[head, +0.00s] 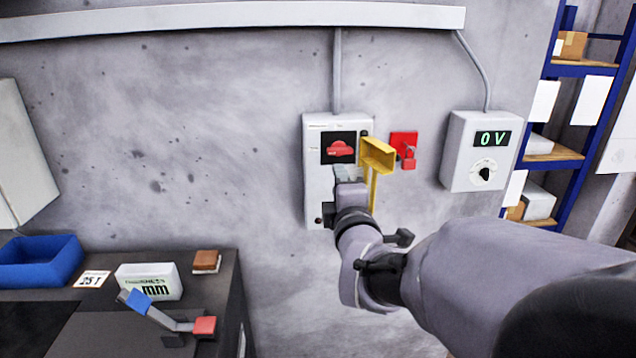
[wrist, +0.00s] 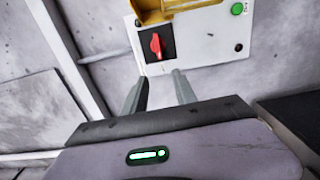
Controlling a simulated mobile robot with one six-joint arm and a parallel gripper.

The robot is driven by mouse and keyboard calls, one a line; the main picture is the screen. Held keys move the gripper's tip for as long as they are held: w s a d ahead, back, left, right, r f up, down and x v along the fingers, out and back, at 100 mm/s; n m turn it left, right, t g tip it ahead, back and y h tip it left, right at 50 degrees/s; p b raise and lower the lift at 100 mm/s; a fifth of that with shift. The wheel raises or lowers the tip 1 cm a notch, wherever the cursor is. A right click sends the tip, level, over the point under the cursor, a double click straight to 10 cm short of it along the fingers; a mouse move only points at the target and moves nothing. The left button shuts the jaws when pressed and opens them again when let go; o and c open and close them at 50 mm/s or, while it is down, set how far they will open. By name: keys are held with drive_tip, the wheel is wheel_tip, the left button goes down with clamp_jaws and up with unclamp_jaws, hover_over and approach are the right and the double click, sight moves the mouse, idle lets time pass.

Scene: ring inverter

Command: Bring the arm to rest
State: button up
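My arm (head: 440,270) reaches in from the right, stretched out toward the wall. My gripper (head: 348,174) is in front of the pale switch box (head: 314,165), just below its red rotary handle (head: 340,149). In the wrist view my gripper (wrist: 158,86) has its two fingers apart with nothing between them. The red handle (wrist: 156,45) on its black plate lies beyond the fingertips, and the fingers look clear of it. A yellow flap (head: 377,156) sticks out beside the handle; it also shows in the wrist view (wrist: 170,8). My arm hides the lower part of the box.
A red padlock piece (head: 404,148) hangs right of the box. A meter (head: 480,150) reads 0 V. Blue shelving (head: 570,190) stands at far right. A dark bench (head: 95,325) at lower left holds a blue bin (head: 40,262), a white box (head: 150,282) and tools.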

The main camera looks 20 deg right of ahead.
drive_tip(key=shift+v, duration=1.2)
drive_tip(key=s+a+f+m+g+y, duration=0.2)
drive_tip(key=s+a+f+m+g, duration=0.2)
drive_tip(key=s, duration=0.4)
drive_tip(key=s+a+f+m+g+y, duration=0.2)
drive_tip(key=s+a+f+m+g, duration=0.1)
drive_tip(key=s+a+m, duration=0.3)
drive_tip(key=s+a+f+m+g+y, duration=0.3)
drive_tip(key=s+a+f+m+g, duration=0.1)
drive_tip(key=s+m, duration=0.5)
drive_tip(key=shift+s+a+f+g, duration=0.3)
drive_tip(key=shift+s+a+f, duration=0.3)
drive_tip(key=shift+s+a, duration=0.15)
